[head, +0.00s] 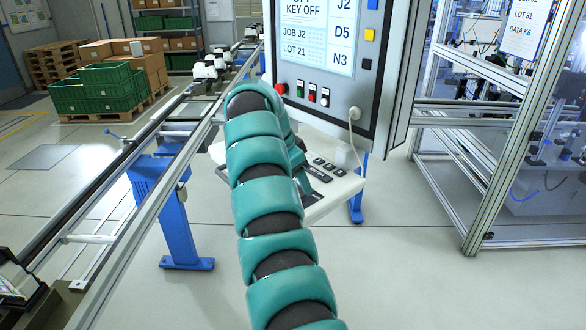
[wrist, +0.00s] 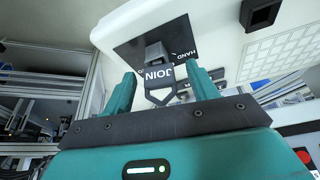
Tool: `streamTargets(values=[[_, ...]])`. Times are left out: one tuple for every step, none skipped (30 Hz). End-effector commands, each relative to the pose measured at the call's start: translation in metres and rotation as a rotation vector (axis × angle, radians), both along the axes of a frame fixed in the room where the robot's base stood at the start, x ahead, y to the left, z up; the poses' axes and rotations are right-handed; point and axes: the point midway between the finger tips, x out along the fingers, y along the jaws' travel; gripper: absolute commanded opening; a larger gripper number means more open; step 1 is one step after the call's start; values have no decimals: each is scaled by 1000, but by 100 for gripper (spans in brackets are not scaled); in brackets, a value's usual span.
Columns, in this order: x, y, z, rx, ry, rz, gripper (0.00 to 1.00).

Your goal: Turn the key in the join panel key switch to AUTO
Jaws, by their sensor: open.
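In the wrist view, the key (wrist: 160,74) stands in the switch on a black label plate (wrist: 126,50) on the white panel. Its dark tag reads JOIN upside down, with a loop at its near end. My gripper (wrist: 161,80) is open, with one teal finger on each side of the key and gaps between. HAND is legible on the plate, upside down, right of the key; other lettering is partly covered. In the head view, the screen (head: 318,38) reads KEY OFF. My teal arm hides the key and most of my gripper there.
Below the screen, the operator panel (head: 340,188) juts out with a row of dark keys. A cable hangs at its right. A rail conveyor (head: 155,180) runs along the left, and a framed cell (head: 480,200) stands at the right.

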Motion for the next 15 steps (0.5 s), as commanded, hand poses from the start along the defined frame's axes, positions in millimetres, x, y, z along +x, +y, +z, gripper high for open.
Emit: streamTargets(values=[[0, -1, -2, -1, -1, -1, 58], [1, -2, -3, -1, -1, -1, 58], [1, -3, -4, 0, -2, -1, 58], [1, -3, -5, 0, -2, -1, 58], [1, -3, -5, 0, -2, 0, 58], [1, -3, -6, 0, -2, 0, 58], [2, -3, -6, 0, -2, 0, 58], [2, -3, -7, 0, -2, 0, 58], [2, -4, -7, 0, -2, 0, 58], [2, -4, -7, 0, -2, 0, 58], [2, -3, -7, 0, -2, 0, 58], [2, -3, -7, 0, -2, 0, 58], [2, -3, -7, 0, -2, 0, 58], [2, -3, -7, 0, -2, 0, 58], [2, -3, -7, 0, -2, 0, 54]])
